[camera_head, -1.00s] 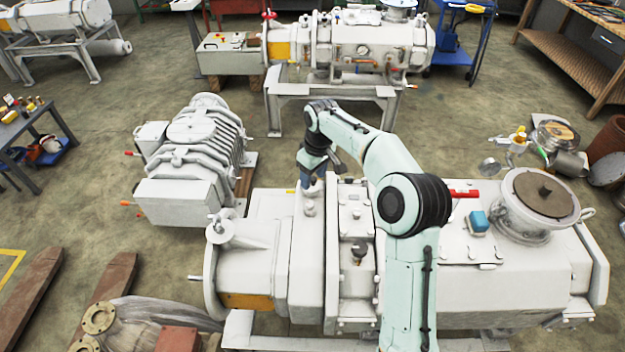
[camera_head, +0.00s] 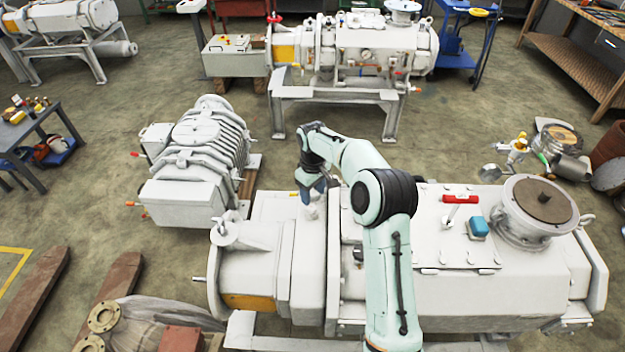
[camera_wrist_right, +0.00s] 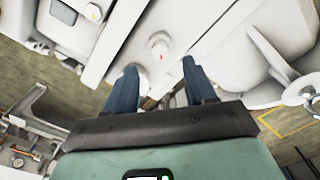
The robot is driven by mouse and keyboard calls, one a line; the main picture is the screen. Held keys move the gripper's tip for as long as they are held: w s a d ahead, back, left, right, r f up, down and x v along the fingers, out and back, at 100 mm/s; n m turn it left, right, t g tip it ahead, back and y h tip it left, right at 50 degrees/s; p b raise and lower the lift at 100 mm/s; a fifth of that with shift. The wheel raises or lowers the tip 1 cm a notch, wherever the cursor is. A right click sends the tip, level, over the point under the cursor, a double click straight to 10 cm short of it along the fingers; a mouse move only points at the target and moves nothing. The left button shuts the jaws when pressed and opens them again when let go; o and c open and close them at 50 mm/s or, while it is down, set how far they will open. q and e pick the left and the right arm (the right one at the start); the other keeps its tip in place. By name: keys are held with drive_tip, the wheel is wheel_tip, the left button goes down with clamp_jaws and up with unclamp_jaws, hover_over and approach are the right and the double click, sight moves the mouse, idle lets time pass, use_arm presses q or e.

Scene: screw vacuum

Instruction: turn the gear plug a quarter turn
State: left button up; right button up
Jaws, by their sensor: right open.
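The large white screw vacuum pump (camera_head: 270,265) lies across the front of the head view. My right gripper (camera_head: 307,192) is over its left part, pointing down beside a small white plug (camera_head: 311,211). In the right wrist view the two dark blue fingers of my right gripper (camera_wrist_right: 160,68) are apart, with nothing between them. A round white plug with a small red mark (camera_wrist_right: 159,45) shows just beyond the fingertips, apart from them. I take this as the gear plug; I cannot tell for sure. My left gripper is not in view.
A ribbed white pump (camera_head: 200,150) stands behind left. Another pump (camera_head: 350,50) stands at the back. Floor between them is free.

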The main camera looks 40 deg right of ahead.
sight(312, 207)
drive_tip(key=f, duration=0.7)
drive_tip(key=shift+w, duration=0.2)
clamp_jaws()
